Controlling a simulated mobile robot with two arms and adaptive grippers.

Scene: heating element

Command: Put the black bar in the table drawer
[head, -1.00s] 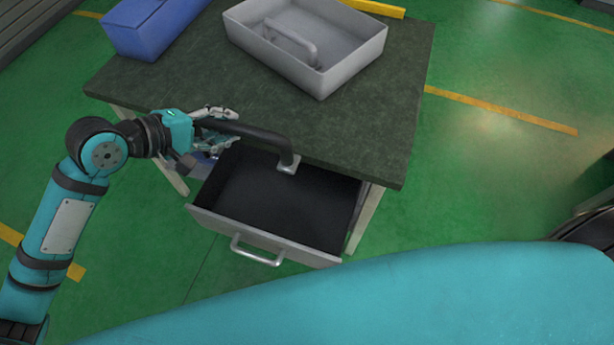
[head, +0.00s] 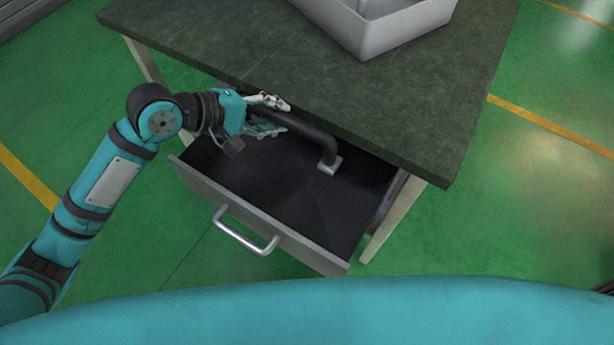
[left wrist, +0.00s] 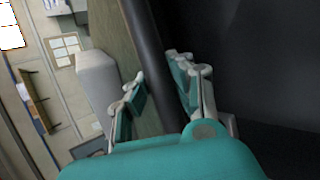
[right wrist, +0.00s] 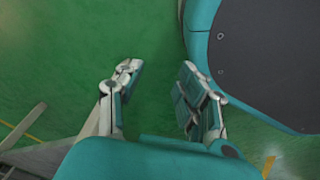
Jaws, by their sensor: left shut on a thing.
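The black bar (head: 308,137) is a bent dark tube with a pale metal foot at its right end. My left gripper (head: 268,116) is shut on the bar near its left end, and its fingers hide that end. In the head view the bar overlaps the open drawer (head: 210,192), close to the table's front edge; its exact height over the drawer floor I cannot tell. In the left wrist view the bar (left wrist: 150,60) runs between the two fingers (left wrist: 160,98). My right gripper (right wrist: 155,85) is open and empty over green floor.
The dark-topped table (head: 400,105) stands above the pulled-out drawer, whose metal handle (head: 243,232) faces me. A grey bin (head: 390,25) sits on the table top. Green floor is free on both sides.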

